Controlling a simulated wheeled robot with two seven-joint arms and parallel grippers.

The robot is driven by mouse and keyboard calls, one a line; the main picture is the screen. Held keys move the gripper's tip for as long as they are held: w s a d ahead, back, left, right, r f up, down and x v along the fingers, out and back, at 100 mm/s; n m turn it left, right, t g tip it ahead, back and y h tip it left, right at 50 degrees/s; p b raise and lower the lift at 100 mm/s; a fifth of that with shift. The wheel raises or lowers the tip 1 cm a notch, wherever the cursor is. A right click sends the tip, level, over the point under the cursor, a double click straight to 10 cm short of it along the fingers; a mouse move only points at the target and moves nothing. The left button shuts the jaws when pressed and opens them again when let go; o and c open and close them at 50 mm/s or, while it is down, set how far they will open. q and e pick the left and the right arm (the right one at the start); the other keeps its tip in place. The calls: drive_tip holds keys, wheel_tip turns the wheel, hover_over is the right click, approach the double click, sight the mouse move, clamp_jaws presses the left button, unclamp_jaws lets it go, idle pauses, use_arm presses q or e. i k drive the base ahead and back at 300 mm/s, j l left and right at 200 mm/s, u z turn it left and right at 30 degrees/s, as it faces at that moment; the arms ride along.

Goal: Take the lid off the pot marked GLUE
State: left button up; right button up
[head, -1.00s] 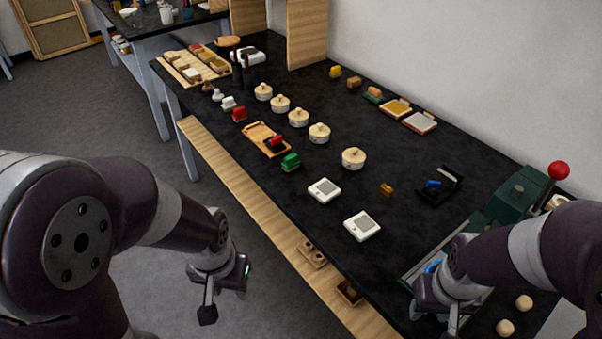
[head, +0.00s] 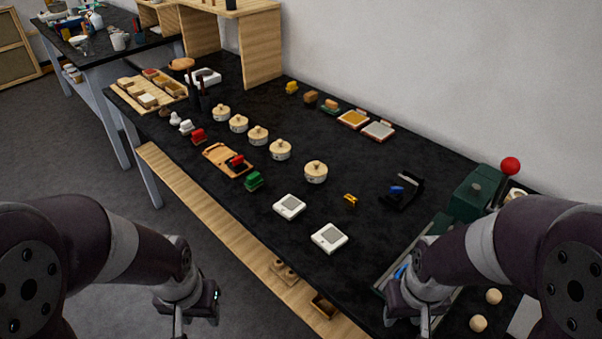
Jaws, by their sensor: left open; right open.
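Several cream lidded pots with small knobs stand in a slanting row on the black table (head: 400,155). The nearest pot (head: 315,173) stands a little apart from the others; further back are a second pot (head: 280,150), a third (head: 258,136) and more beyond. All have their lids on. The markings are too small to read, so I cannot tell which says GLUE. My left gripper (head: 190,322) is open and empty, low beside the table's front edge. My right gripper (head: 408,325) is open near the table's right front, apart from the pots; its fingertips are partly cut off.
Two white square devices (head: 329,238) lie before the pots. A wooden board (head: 222,160), red and green blocks (head: 253,181) lie left of the row. A green machine with a red knob (head: 510,166) stands at right. A wooden shelf (head: 225,225) runs below the table's front edge.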

sight(315, 168)
drive_tip(key=i+j+z, duration=0.15)
drive_tip(key=i+j, duration=0.35)
drive_tip(key=i+j+z, duration=0.15)
drive_tip(key=i+j, duration=0.45)
drive_tip(key=i+j+z, duration=0.15)
drive_tip(key=i+j, duration=0.3)
drive_tip(key=j, duration=0.2)
